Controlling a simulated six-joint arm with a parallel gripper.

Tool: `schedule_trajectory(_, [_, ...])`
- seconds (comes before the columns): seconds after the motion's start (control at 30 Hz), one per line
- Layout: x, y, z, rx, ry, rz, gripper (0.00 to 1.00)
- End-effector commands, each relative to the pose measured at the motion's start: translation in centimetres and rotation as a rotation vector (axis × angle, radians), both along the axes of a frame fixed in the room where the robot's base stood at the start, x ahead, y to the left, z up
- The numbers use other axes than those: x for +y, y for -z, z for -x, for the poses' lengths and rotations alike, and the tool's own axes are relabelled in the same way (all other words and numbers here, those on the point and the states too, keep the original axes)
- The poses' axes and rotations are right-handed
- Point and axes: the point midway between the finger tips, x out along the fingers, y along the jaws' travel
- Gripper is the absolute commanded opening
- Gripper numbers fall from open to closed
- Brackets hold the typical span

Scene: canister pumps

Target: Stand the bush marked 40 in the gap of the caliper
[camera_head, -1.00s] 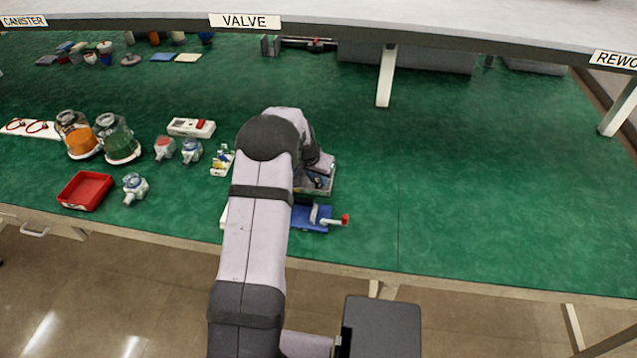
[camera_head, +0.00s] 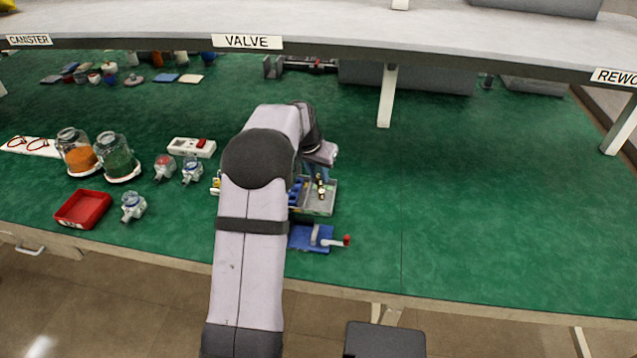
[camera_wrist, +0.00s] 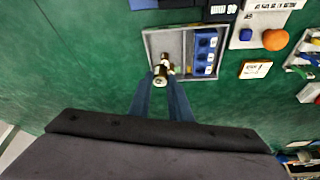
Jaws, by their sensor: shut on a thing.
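My gripper (camera_wrist: 160,92) points down over the grey tray and is shut on a small brass-coloured bush (camera_wrist: 160,79). The bush also shows at the fingertips in the head view (camera_head: 320,187). Its marking is not readable. It seems to be held above the tray; a second pale, brassy piece (camera_wrist: 167,61) shows just beyond it.
The grey tray (camera_wrist: 152,42) holds a blue block (camera_wrist: 205,52) with several slots. A blue fixture (camera_head: 310,238) with a red-knobbed lever stands in front. Jars, small pumps and a red bin (camera_head: 83,209) are left. The right bench is clear; a shelf overhangs the back.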

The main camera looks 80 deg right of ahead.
Motion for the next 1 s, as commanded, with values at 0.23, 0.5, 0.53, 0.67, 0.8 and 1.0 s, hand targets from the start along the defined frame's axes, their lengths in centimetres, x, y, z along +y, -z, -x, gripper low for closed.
schedule_trajectory(0.23, [0.0, -0.8, -0.9, -0.001, -0.016, 0.001, 0.0])
schedule_trajectory(0.5, [0.6, -3.3, -7.4, 0.0, -0.125, 0.001, 0.0])
schedule_trajectory(0.53, [0.8, -3.6, -8.5, -0.001, -0.144, 0.0, 0.0])
schedule_trajectory(0.67, [3.2, -4.2, -13.3, -0.001, -0.238, -0.003, 0.0])
schedule_trajectory(0.8, [6.9, -3.2, -16.2, 0.0, -0.35, -0.005, 0.0])
schedule_trajectory(1.0, [10.6, -1.0, -16.0, 0.002, -0.299, -0.003, 0.0])
